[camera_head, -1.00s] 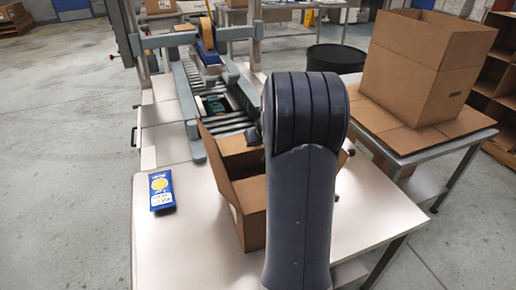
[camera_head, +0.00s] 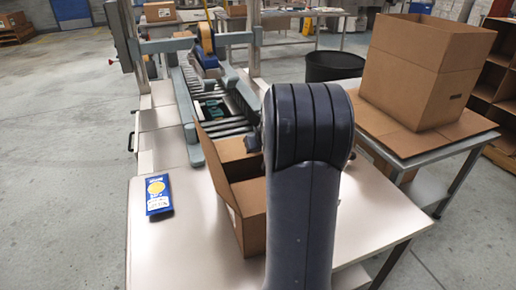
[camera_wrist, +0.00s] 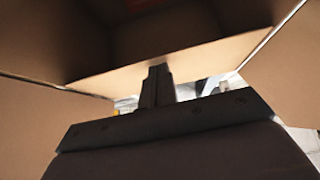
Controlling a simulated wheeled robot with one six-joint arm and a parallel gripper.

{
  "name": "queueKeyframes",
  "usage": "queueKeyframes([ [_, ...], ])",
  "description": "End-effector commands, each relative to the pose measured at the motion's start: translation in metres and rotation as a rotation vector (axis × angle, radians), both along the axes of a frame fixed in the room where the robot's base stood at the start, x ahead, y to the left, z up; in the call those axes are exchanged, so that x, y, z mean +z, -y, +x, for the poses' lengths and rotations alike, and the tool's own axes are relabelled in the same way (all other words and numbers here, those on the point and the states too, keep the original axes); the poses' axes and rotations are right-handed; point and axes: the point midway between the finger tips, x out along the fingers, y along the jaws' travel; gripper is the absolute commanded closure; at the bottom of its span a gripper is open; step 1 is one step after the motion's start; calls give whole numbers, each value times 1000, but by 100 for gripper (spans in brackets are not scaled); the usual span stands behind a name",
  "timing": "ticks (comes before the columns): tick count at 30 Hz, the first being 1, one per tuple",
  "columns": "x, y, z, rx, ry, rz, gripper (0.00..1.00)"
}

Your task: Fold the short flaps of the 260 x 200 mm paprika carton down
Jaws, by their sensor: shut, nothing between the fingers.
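The brown paprika carton (camera_head: 250,207) stands open on the pale bench, partly hidden behind my arm. A long flap (camera_head: 212,163) stands up and leans outward on its left side. The wrist view shows the carton's cardboard close up: a panel at left (camera_wrist: 45,40), another at right (camera_wrist: 288,85), and a lighter flap (camera_wrist: 205,60) crossing the middle below the dark inside. My gripper (camera_wrist: 158,72) is shut and empty, its fingertips in front of this middle flap. I cannot tell whether they touch it. In the head view my arm hides the gripper and the carton's right side.
A larger open carton (camera_head: 415,75) stands on a side table at right. A black bin (camera_head: 334,63) is behind.

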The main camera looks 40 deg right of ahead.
Motion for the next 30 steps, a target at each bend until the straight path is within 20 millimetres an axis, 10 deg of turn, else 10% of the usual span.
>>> queueKeyframes([
  [20,61,-10,4,4,3,-2,100],
  [30,99,-20,-43,2,4,-4,100],
])
